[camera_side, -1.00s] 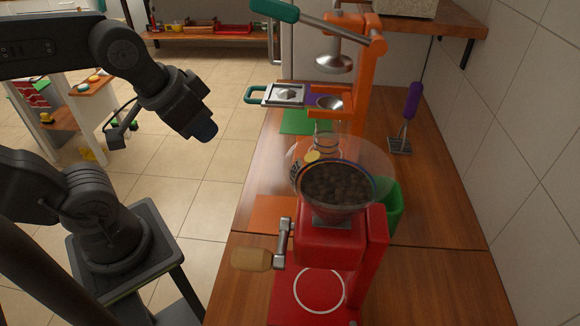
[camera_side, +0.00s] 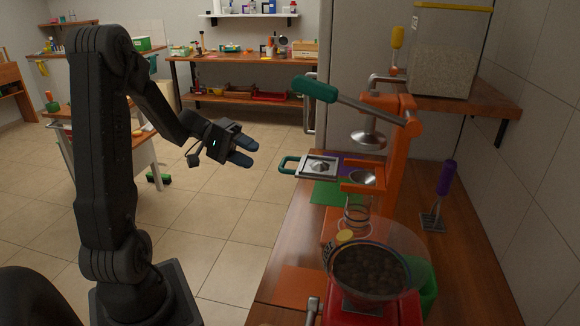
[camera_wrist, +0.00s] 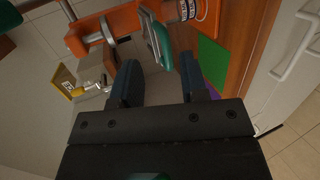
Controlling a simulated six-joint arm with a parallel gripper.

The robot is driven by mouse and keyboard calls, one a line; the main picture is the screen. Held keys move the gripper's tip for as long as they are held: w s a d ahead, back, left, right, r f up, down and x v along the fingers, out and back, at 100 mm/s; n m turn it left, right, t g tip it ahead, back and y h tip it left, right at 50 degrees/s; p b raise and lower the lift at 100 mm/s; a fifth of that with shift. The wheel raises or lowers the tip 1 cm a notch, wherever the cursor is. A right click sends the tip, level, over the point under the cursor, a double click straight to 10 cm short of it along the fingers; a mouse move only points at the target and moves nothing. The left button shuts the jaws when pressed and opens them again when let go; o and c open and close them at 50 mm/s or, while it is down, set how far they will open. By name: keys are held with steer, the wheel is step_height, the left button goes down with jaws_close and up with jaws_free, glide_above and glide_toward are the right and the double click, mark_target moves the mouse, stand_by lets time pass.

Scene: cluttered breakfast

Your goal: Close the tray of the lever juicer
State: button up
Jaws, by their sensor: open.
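The lever juicer (camera_side: 402,150) has an orange frame and a raised lever with a teal handle (camera_side: 315,88). Its grey tray (camera_side: 318,167) sticks out to the left of the frame, with a teal loop handle at its outer end. A metal cup (camera_side: 363,178) sits in the orange holder beside it. My gripper (camera_side: 246,150) is open and empty, left of the tray handle and apart from it. In the wrist view, the tray (camera_wrist: 148,30) shows beyond my gripper's fingers (camera_wrist: 160,85), with the orange frame (camera_wrist: 85,35) to its left.
A red grinder with a clear hopper of dark beans (camera_side: 372,270) stands in front of the juicer. A purple-handled utensil (camera_side: 440,190) stands to the right. A yellow-lidded container (camera_side: 445,50) is on the wall shelf. Open floor (camera_side: 225,215) lies left of the counter.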

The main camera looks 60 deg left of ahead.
steer(key=a+n+t, duration=0.1)
steer(key=a+t, duration=0.1)
steer(key=a, duration=0.2)
glide_toward(308, 167)
steer(key=w+d+f, duration=0.3)
steer(key=w, duration=0.1)
steer(key=shift+f, duration=0.1)
steer(key=c, duration=0.7)
steer(key=shift+f, duration=0.15)
jaws_close()
steer(key=shift+d, duration=0.1)
